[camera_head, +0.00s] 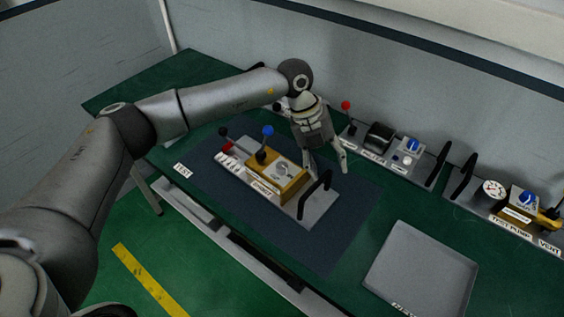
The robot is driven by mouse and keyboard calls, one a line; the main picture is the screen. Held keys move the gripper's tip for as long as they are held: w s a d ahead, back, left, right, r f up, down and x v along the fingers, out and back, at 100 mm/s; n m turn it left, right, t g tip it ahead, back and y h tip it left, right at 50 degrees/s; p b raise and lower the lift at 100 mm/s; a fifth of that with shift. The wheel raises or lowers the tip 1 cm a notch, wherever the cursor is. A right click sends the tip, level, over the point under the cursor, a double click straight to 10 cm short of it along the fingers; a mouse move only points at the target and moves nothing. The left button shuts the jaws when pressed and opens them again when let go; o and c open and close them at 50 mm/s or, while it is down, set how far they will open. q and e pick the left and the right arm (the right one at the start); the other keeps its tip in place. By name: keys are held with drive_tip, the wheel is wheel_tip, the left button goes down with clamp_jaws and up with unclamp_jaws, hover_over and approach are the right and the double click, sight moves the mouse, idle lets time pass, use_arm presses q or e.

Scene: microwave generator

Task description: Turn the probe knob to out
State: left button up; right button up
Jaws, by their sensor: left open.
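My left gripper (327,168) points down over the right side of the central unit on the dark mat. Its two fingers are spread apart with nothing seen between them. The central unit's grey base plate (318,207) carries a yellow block (262,180) with a round light knob or dial (284,171) on top. A blue-balled lever (267,131) stands behind the block. I cannot read which control is marked probe, nor a knob's setting. Another blue knob (412,144) sits on the back unit. My right gripper is out of view.
A black handle (316,190) rises from the plate near my left gripper. A red-balled lever (346,105) stands behind it. A test pump unit (515,213) is at the right. An empty grey tray (420,270) lies front right. Walls close off the back.

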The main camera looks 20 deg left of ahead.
sight(282, 165)
use_arm(q)
drive_tip(key=w+a+r+n+y, duration=0.25)
drive_tip(key=a+y, duration=0.25)
drive_tip(key=a, duration=0.7)
drive_tip(key=shift+m, duration=0.25)
drive_tip(key=f+p, duration=0.1)
drive_tip(key=f, duration=0.2)
drive_tip(key=f+p, duration=0.1)
drive_tip(key=f, duration=0.2)
drive_tip(key=w+f+p, duration=0.1)
drive_tip(key=f+p, duration=0.1)
drive_tip(key=f, duration=0.2)
drive_tip(key=shift+f, duration=0.35)
